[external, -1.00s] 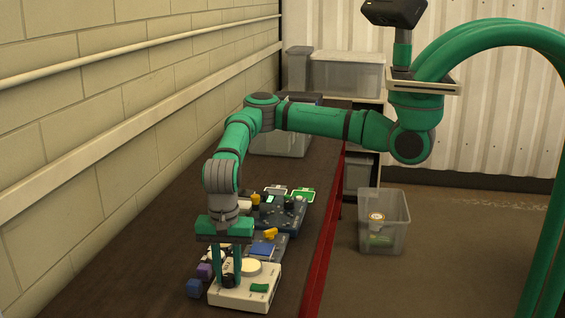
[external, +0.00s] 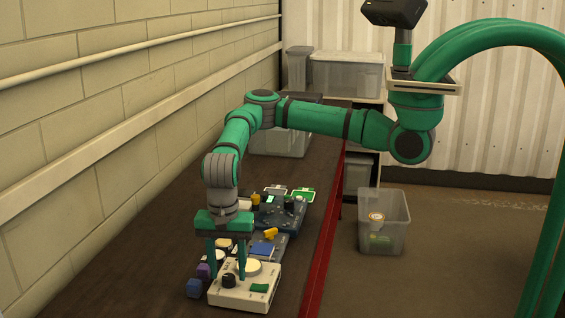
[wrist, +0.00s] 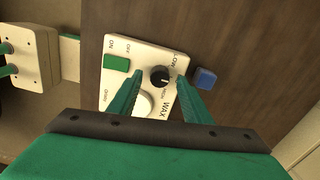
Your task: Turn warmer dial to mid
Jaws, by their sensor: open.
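The warmer (external: 240,294) is a white box near the front of the bench. Its black dial (external: 229,281) also shows in the wrist view (wrist: 160,77), near the printed words LOW and WAX. The warmer also has a green switch (wrist: 117,63) marked ON and OFF, and a white round part (wrist: 147,103). My gripper (external: 228,273) points down over the warmer, open and empty. In the wrist view its fingers stand on either side of the dial, with gaps between. The dial's pointer is too small to read surely.
A dark blue block (wrist: 205,77) and a purple block (external: 204,271) lie beside the warmer on the wall side. A blue-grey device with a yellow part (external: 271,233) stands behind it. The wall is at the left, the bench's red edge (external: 321,245) at the right.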

